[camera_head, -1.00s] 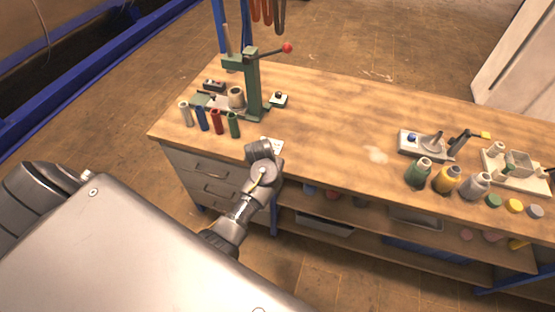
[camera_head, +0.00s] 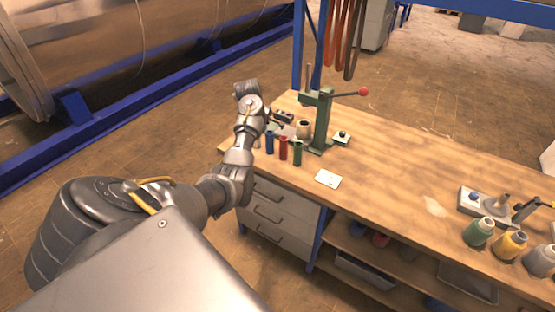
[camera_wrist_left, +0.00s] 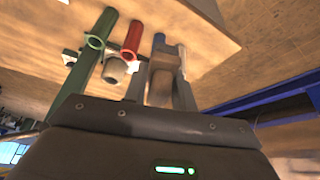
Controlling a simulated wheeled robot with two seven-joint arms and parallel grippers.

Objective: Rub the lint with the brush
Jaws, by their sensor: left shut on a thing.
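The lint is a pale patch (camera_head: 435,206) lying flat on the bench top, right of the middle in the head view. My left gripper (camera_head: 246,90) is beside the left end of the bench, far from the lint. In the left wrist view my gripper (camera_wrist_left: 162,95) is shut on a tan-brown piece (camera_wrist_left: 160,86). Only part of this piece shows between the fingers, and I cannot make out bristles, so I cannot confirm that it is the brush. No other brush is clearly visible. My right gripper is not in view.
The wooden bench (camera_head: 385,160) carries a blue (camera_head: 269,142), a red (camera_head: 283,148) and a green tube (camera_head: 297,153) near my left arm. A green press (camera_head: 322,120) with a red-knobbed lever stands behind. A white card (camera_head: 327,179) lies in front. Thread spools (camera_head: 478,232) stand right.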

